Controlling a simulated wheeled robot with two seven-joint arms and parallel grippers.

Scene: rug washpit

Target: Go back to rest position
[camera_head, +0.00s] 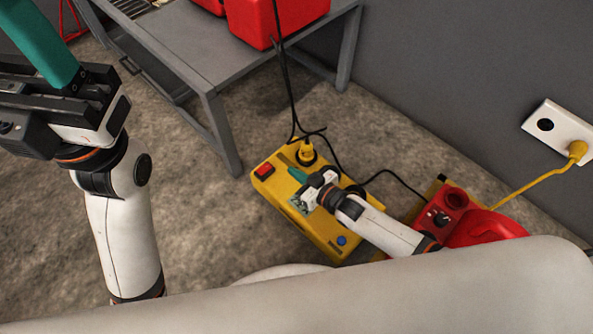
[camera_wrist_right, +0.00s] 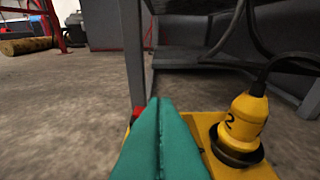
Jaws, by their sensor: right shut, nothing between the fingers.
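My right gripper (camera_head: 294,174) is low over the yellow power box (camera_head: 322,234). Its teal fingers are shut with nothing between them, and they show together in the right wrist view (camera_wrist_right: 159,104). They point past the yellow plug (camera_head: 305,154), which sits in the box beside them. The plug also shows in the right wrist view (camera_wrist_right: 243,122), to the right of the fingers and apart from them. My left gripper (camera_head: 40,40) is raised at the upper left, away from the box. Its teal fingers run toward the picture edge, and their tips cannot be made out.
A red rocker switch (camera_head: 264,170) sits on the box's left end. A grey metal table (camera_head: 195,55) carrying red containers (camera_head: 262,18) stands behind. Black cables hang to the box. A red machine (camera_head: 470,225) is at the right, below a wall socket (camera_head: 553,127) with a yellow cord.

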